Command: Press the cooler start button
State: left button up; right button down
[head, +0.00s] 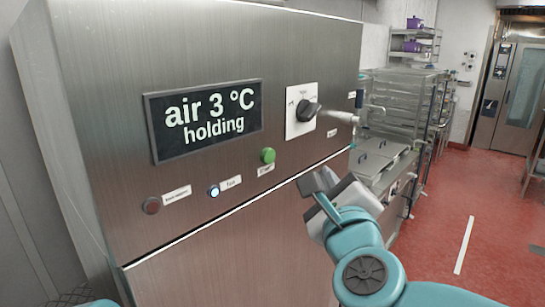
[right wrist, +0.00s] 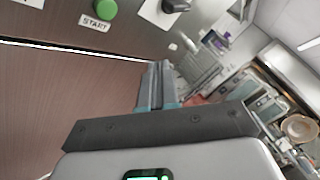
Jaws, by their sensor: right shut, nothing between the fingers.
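The cooler (head: 240,60) is a brushed steel cabinet in the head view. Its green start button (head: 268,155) sits on the front panel, right of a lit blue-white button. In the right wrist view the green button (right wrist: 107,9) is at the top, with a START label below it. My right gripper (head: 322,181) is shut and empty, in front of the panel, below and right of the green button and apart from it. Its closed fingers (right wrist: 155,85) also show in the right wrist view. My left gripper is not in view.
The display (head: 205,118) reads "air 3 °C holding". A dark rotary knob (head: 308,111) on a white plate is above the green button. A red lamp or button (head: 152,205) is at the lower left. Steel racks (head: 405,100) stand behind; the red floor (head: 480,200) is clear at right.

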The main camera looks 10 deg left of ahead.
aim_at(268, 156)
jog(key=shift+a, duration=0.15)
jog(key=shift+w, duration=0.15)
jog(key=w+a+p, duration=0.3)
jog(key=w+a, duration=0.2)
jog(key=a, duration=0.2)
dwell(0.3)
jog(key=shift+w, duration=0.1)
dwell(1.8)
jog(key=shift+w+a, duration=0.2)
jog(key=shift+a, duration=0.1)
